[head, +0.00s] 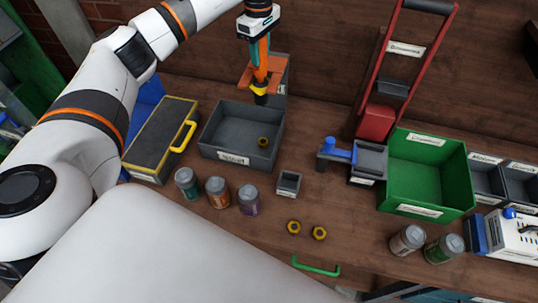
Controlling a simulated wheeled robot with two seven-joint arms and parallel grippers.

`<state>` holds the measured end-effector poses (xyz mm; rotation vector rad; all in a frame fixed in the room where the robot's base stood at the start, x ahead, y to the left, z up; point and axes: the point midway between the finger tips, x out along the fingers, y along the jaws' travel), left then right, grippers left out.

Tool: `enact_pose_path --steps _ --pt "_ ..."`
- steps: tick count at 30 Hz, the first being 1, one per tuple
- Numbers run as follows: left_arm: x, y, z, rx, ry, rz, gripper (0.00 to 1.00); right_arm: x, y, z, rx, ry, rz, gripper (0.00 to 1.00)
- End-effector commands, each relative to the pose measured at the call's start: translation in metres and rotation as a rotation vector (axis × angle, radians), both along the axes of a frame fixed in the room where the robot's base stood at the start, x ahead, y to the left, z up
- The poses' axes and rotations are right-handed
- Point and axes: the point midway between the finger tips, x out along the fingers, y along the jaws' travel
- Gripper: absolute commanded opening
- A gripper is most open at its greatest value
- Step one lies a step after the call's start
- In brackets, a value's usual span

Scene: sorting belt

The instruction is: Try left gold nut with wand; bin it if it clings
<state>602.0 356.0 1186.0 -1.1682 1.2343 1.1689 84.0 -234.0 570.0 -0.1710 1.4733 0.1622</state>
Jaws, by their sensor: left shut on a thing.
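Two gold nuts lie on the bench near its front edge, the left gold nut (294,227) and the right gold nut (319,233) beside it. A third gold nut (263,142) lies inside the grey labelled bin (213,128). My left gripper (261,66) is over the back of that bin, shut on the wand (260,88), whose yellow and black lower end points down. The wand's tip is well away from the two bench nuts, and no nut shows on it. The gripper hides part of the wand. My right gripper is not in view.
A green bin (440,207) stands right, with a red hand truck (377,118) behind. A small grey box (289,183), several paint-like jars (218,192) and a black-topped yellow-edged case (160,135) stand around. Bench between small box and green bin is clear.

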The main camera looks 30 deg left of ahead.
Motion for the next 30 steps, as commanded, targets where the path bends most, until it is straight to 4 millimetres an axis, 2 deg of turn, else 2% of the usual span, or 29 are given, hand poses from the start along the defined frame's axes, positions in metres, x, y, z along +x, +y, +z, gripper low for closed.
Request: enact_pose_path --steps 11,30 --pt "-0.002 0.000 -0.001 0.000 -0.001 0.000 0.07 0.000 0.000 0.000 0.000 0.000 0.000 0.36" --pt "-0.051 -0.014 -0.001 0.001 0.000 -0.001 0.07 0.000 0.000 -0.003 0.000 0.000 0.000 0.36"
